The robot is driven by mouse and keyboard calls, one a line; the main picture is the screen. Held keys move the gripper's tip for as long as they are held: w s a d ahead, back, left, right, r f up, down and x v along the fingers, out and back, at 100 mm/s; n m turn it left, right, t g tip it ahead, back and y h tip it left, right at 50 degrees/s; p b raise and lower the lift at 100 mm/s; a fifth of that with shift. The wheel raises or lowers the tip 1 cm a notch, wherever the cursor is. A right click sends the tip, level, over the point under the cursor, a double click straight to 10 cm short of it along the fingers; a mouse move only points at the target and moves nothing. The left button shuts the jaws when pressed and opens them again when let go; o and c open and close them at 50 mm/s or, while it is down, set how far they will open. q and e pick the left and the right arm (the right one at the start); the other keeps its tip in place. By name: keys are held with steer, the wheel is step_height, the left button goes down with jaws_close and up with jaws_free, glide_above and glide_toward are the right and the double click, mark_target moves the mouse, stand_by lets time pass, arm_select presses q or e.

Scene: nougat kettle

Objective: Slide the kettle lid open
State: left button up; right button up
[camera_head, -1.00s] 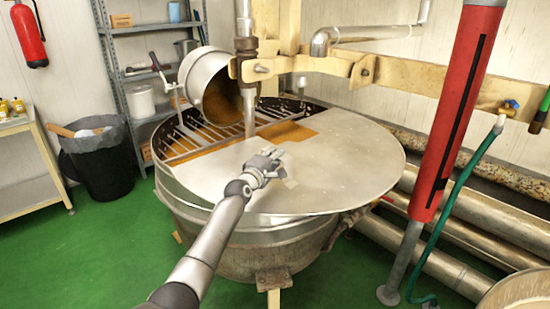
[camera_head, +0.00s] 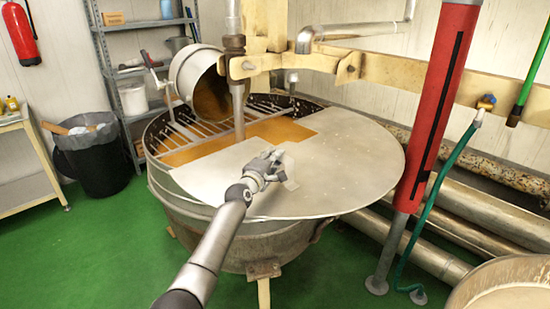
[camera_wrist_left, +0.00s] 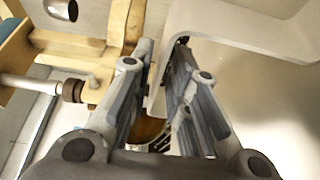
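The kettle (camera_head: 240,240) is a large round metal vessel with orange-brown contents showing at its back left. Its flat grey lid (camera_head: 350,165) covers the front and right part and overhangs the rim on the right. A small bent metal handle (camera_head: 291,182) stands on the lid. My left gripper (camera_head: 276,162) is at this handle, just above the lid. In the left wrist view the handle (camera_wrist_left: 222,22) is a pale bent strip, and one leg passes between the fingers, which look closed on it. My right gripper is in neither view.
A tilted metal pot (camera_head: 187,75) and a vertical shaft (camera_head: 238,110) stand over the open part. A red post (camera_head: 437,110) stands close beyond the lid's right edge, with a green hose (camera_head: 440,185) and pipes (camera_head: 440,240). A bin (camera_head: 95,160) stands at left.

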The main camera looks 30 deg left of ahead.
arm_select(q)
steer(key=shift+o, duration=0.3)
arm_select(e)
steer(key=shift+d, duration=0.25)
arm_select(q)
steer(key=shift+r, duration=0.1)
steer(key=shift+s+d, duration=0.15)
steer(key=shift+s, duration=0.5)
steer(key=s, duration=1)
steer(key=shift+s+d, duration=0.2)
steer(key=shift+s, duration=0.15)
